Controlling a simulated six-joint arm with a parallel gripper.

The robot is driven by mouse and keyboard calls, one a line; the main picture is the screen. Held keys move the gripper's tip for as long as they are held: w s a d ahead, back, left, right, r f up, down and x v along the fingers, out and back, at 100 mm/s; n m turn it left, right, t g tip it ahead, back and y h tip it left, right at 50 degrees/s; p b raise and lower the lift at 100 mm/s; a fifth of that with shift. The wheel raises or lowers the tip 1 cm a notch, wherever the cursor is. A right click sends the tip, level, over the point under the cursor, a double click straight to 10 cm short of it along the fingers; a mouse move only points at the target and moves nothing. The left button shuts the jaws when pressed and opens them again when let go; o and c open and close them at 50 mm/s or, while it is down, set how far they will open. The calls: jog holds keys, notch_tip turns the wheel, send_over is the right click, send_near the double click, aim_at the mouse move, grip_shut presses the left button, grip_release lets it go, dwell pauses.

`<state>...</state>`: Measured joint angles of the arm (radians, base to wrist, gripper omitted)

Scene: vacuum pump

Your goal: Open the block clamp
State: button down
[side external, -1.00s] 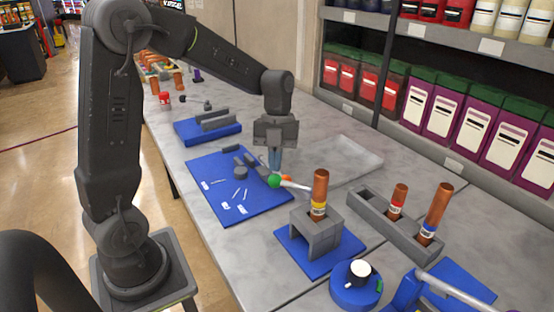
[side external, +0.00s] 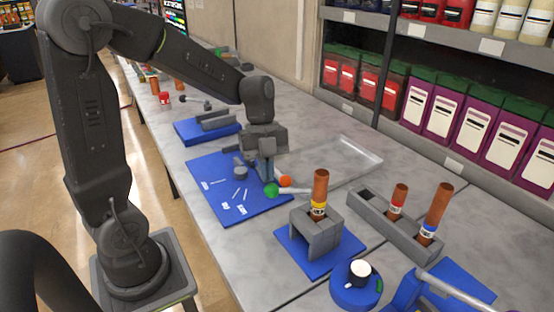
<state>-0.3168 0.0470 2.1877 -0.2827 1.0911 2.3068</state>
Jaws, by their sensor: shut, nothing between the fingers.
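My gripper (side external: 267,176) is shut and empty, pointing down over the far right part of a flat blue board (side external: 212,190). Its fingertips are low, close behind a green ball (side external: 271,190) and an orange ball (side external: 285,181). A pale rod (side external: 300,191) runs from the balls toward a grey block stand. I cannot tell whether the fingers touch the balls. A grey two-bar fixture (side external: 216,122) on a blue base (side external: 190,138) stands farther back and looks like a clamp. I cannot tell for certain which part is the block clamp. My gripper hides some grey pieces on the board.
The grey stand (side external: 322,236) holds a brown-handled tool (side external: 320,188). A grey rack (side external: 375,222) with brown-handled tools stands at right. A blue round holder with a white-topped piece (side external: 360,271) is in front. Shelves line the right.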

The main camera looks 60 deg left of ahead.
jog(key=d+n, duration=0.1)
jog(key=s+d+n, duration=0.1)
jog(key=shift+s+n+t, duration=0.3)
jog(key=shift+s+d, duration=0.3)
jog(key=shift+d, duration=0.3)
jog(key=shift+s+d, duration=0.25)
jog(key=shift+d, duration=0.35)
jog(key=s+a+r, duration=0.1)
jog(key=a+r, duration=0.6)
jog(key=r, duration=0.3)
jog(key=s+d+f+n+t+y, duration=0.1)
jog(key=s+d+n+t+y, duration=0.2)
jog(key=n, duration=1.5)
jog(key=s+d+t, duration=0.2)
jog(key=s+d, duration=0.1)
jog(key=d, duration=0.2)
jog(key=shift+s+f+t, duration=0.3)
jog(key=shift+f+t, duration=0.1)
